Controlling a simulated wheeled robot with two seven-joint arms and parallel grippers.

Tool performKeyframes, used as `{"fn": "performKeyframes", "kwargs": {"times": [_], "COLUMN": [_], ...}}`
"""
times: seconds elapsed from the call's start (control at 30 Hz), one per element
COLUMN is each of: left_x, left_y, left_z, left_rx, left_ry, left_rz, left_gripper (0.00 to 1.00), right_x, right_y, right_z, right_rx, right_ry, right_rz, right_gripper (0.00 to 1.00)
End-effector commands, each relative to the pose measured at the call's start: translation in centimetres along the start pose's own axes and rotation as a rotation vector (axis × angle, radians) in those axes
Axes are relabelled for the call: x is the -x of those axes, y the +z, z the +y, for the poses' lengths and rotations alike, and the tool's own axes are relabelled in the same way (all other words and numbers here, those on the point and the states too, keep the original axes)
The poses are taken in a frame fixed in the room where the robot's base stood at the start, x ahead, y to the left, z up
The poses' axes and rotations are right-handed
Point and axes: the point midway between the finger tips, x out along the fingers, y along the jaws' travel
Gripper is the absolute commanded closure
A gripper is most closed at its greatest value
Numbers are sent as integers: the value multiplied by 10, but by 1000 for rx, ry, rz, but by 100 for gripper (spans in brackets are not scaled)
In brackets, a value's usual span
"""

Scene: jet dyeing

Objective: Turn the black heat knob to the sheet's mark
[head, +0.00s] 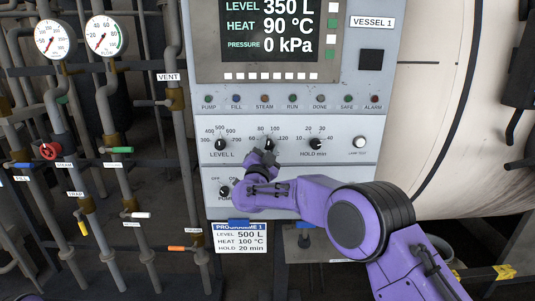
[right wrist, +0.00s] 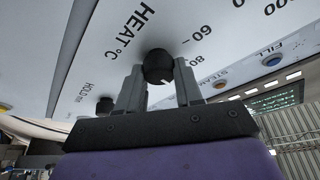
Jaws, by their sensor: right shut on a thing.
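The black heat knob (head: 269,142) is the middle of three dials on the grey control panel. My right gripper (head: 264,153) is at this knob from below, its fingers partly covering it. In the right wrist view the round black knob (right wrist: 158,65) sits between the two fingertips, which are shut on it, beside the "HEAT °C" print. The programme sheet (head: 240,238) below the panel reads level 500 L, heat 100 °C, hold 20 min. My left gripper is not in view.
The display (head: 270,40) reads level 350 L, heat 90 °C, pressure 0 kPa. The level knob (head: 220,145) and hold knob (head: 317,144) flank the heat knob closely. Pipes with valves and gauges (head: 104,35) stand left; a large pale vessel (head: 430,120) stands right.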

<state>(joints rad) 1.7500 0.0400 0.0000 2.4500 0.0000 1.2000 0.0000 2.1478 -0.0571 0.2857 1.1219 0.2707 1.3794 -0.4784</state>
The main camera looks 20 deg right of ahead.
Motion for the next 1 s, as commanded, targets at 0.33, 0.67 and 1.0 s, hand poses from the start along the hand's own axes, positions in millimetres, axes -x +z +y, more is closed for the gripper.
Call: {"fn": "performKeyframes", "kwargs": {"times": [0.33, 0.67, 1.0], "left_x": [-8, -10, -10], "left_y": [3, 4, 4], "left_z": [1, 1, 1], "left_rx": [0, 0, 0], "left_ry": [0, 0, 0], "left_rz": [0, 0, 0], "left_gripper": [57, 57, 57], "right_x": [1, 0, 0], "right_y": [1, 1, 1], "right_z": [1, 0, 0], "right_rx": [-195, -265, -269], "right_ry": [82, 112, 114], "right_rz": [-1, -1, -1], "right_gripper": [95, 95, 95]}}
